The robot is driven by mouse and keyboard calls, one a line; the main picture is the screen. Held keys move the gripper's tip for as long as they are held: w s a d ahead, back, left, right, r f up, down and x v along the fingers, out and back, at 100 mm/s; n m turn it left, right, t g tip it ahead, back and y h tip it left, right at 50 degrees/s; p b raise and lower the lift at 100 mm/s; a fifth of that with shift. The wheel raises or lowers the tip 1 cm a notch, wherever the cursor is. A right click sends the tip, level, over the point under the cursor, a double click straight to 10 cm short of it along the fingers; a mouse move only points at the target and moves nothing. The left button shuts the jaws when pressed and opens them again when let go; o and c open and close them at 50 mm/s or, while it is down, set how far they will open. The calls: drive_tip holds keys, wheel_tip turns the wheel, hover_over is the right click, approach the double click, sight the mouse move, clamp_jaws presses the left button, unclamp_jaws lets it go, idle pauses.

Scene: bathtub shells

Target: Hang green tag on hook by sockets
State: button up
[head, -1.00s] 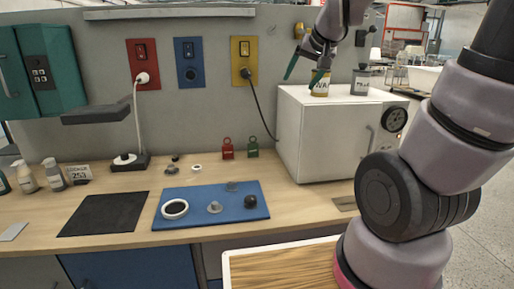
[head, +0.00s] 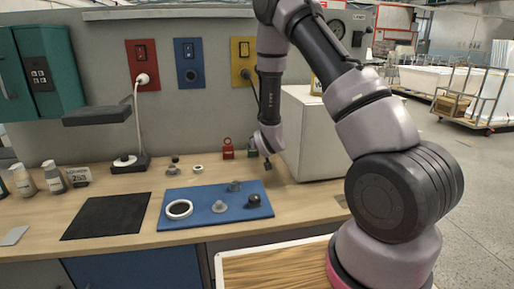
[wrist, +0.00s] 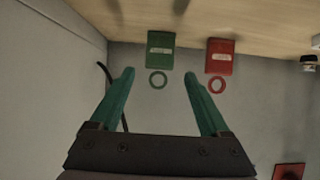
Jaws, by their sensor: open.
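The green tag (head: 252,152) stands on the bench against the back wall, partly hidden by my gripper in the head view. In the wrist view, which looks upside down, the green tag (wrist: 160,50) has its ring between and just beyond my fingertips. My gripper (wrist: 158,76) is open with green fingers spread, holding nothing. In the head view my gripper (head: 267,163) hangs low, beside the tag. The sockets sit on red (head: 143,52), blue (head: 187,50) and yellow (head: 241,50) wall panels. I cannot make out a hook; my arm covers the wall right of the yellow panel.
A red tag (head: 228,149) stands just left of the green one; it also shows in the wrist view (wrist: 219,62). A white oven-like box (head: 308,140) stands close on the right. A blue mat (head: 190,222) with small parts lies in front.

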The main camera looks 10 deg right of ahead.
drive_tip(key=shift+x, duration=4)
drive_tip(key=c, duration=1.2)
drive_tip(key=shift+r, duration=3)
